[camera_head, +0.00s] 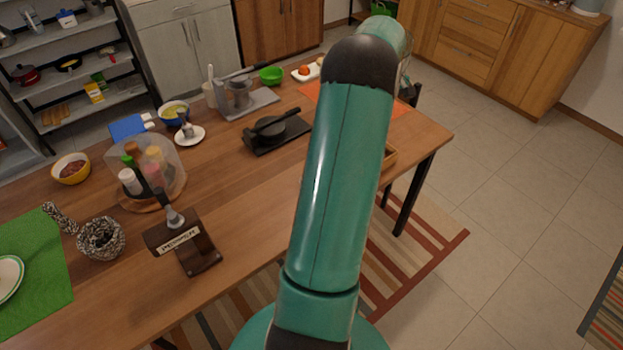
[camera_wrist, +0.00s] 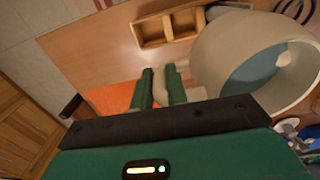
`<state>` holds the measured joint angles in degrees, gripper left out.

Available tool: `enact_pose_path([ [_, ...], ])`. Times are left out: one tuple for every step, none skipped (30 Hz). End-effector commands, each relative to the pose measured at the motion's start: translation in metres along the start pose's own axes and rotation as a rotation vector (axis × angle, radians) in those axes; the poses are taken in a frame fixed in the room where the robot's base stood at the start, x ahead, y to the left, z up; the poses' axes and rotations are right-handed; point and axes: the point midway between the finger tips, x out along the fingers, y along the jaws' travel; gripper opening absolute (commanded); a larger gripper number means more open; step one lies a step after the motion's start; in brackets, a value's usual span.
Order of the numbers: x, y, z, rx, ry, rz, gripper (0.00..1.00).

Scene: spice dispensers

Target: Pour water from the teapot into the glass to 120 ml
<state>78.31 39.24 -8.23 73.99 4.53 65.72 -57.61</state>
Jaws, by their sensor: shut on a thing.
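The teapot (camera_wrist: 215,50) is a large cream vessel at the right of the wrist view. Its round opening faces the camera and shows a blue-grey inside; I cannot tell the water level. My gripper (camera_wrist: 160,76) has two green fingers closed on a pale, handle-like part beside the teapot body. The table lies behind the teapot in this view. In the head view my arm hides the gripper and the teapot. I cannot make out the glass in either view.
A wooden compartment box (camera_wrist: 168,26) is near the teapot, and an orange mat (camera_wrist: 112,98) lies left of the fingers. On the wooden table (camera_head: 240,190) stand a black pan (camera_head: 277,130), a spice carousel (camera_head: 150,170) and a dark stand (camera_head: 185,240). Tiled floor is free at right.

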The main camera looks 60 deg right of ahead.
Motion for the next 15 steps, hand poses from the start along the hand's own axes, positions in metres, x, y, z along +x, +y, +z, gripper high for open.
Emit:
enact_pose_path([
  [-0.005,-0.002,-0.001,-0.001,0.003,0.019,0.0],
  [-0.006,-0.002,0.0,-0.001,0.003,0.031,0.0],
  [-0.008,-0.004,0.0,-0.002,0.003,0.047,0.0],
  [-0.009,-0.005,-0.001,-0.003,0.004,0.06,0.0],
  [-0.011,-0.006,-0.001,-0.004,0.004,0.074,0.0],
  [-0.012,-0.007,-0.001,-0.003,0.002,0.095,0.0],
  [-0.014,-0.008,-0.001,-0.003,0.002,0.11,0.0],
  [-0.015,-0.009,-0.002,-0.003,0.003,0.125,0.0],
  [-0.017,-0.011,-0.001,-0.003,0.003,0.146,0.0],
  [-0.018,-0.012,-0.001,-0.003,0.004,0.161,0.0],
  [-0.02,-0.014,-0.001,-0.004,0.004,0.176,0.0],
  [-0.021,-0.016,-0.002,-0.003,0.003,0.195,0.0],
  [-0.023,-0.017,-0.002,-0.003,0.004,0.21,0.0],
  [-0.024,-0.019,-0.002,-0.004,0.003,0.225,0.0],
  [-0.025,-0.02,-0.002,-0.003,0.004,0.24,0.0],
])
